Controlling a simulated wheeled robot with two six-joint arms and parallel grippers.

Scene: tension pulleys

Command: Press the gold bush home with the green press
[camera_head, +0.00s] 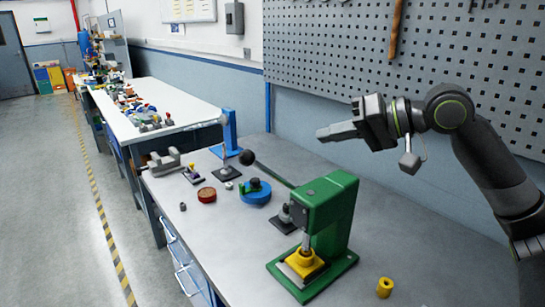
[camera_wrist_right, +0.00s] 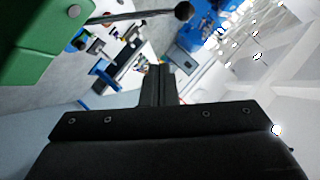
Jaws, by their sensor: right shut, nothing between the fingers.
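The green press (camera_head: 333,212) stands on the bench, and part of it shows in the wrist view (camera_wrist_right: 30,40). Its lever slants up to the left and ends in a black ball knob (camera_head: 247,157), also seen in the wrist view (camera_wrist_right: 184,11). A yellow part (camera_head: 303,262) sits on the press base under the ram.
A blue round part (camera_head: 256,195), a red-brown disc (camera_head: 207,195), a grey vise (camera_head: 164,162) and a blue stand (camera_head: 229,130) occupy the bench left of the press. A pegboard (camera_head: 330,50) rises behind. The bench's front left is mostly clear.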

